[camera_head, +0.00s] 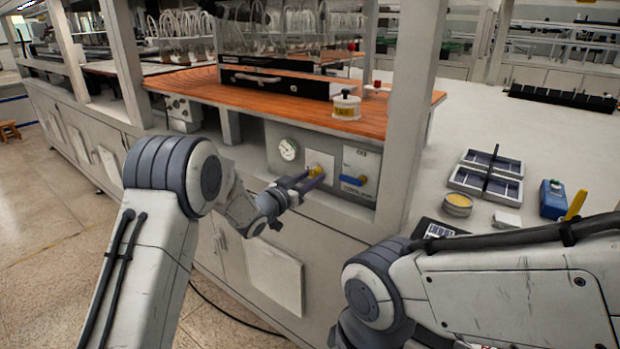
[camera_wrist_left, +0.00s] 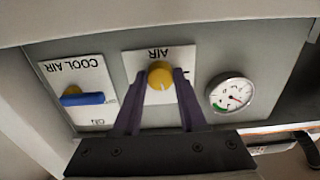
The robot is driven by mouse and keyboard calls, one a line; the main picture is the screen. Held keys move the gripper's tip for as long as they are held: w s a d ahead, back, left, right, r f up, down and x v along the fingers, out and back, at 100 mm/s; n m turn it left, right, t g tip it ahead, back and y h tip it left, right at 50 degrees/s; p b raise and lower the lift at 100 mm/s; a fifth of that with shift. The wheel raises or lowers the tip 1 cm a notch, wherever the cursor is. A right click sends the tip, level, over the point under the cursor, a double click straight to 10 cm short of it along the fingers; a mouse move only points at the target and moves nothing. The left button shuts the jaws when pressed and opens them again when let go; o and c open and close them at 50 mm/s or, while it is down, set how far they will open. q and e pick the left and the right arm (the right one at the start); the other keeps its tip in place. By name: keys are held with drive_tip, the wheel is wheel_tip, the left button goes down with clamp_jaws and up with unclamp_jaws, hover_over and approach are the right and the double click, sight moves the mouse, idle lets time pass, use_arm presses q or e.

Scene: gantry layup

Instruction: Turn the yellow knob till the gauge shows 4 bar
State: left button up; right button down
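The yellow knob (camera_head: 315,170) sits on a white plate on the grey panel under the orange bench top. It also shows in the left wrist view (camera_wrist_left: 159,75), under the label AIR. My left gripper (camera_head: 312,180) is at the knob; in the left wrist view its two dark fingers (camera_wrist_left: 160,88) lie against both sides of it. The round white gauge (camera_head: 289,149) is left of the knob in the head view and right of it in the wrist view (camera_wrist_left: 231,94). Its numbers and needle are too small to read surely. My right gripper is out of view.
A blue valve handle (camera_head: 353,181) is close beside the knob on the COOL AIR plate (camera_wrist_left: 78,84). A yellow-labelled pot (camera_head: 346,104) stands on the bench top above. A grey upright post (camera_head: 411,100) rises right of the panel. A divided tray (camera_head: 487,174) lies on the pale table.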

use_arm(q)
clamp_jaws()
drive_tip(key=shift+f+m+b, duration=0.15)
drive_tip(key=shift+m+b, duration=0.55)
drive_tip(key=shift+b, duration=0.3)
drive_tip(key=m+b, duration=0.6)
drive_tip(key=b, duration=0.2)
drive_tip(key=shift+f+m, duration=0.1)
drive_tip(key=shift+m, duration=0.3)
drive_tip(key=shift+r+m+b, duration=0.2)
drive_tip(key=shift+m+b, duration=1.5)
drive_tip(key=shift+m, duration=0.1)
drive_tip(key=o, duration=0.7)
unclamp_jaws()
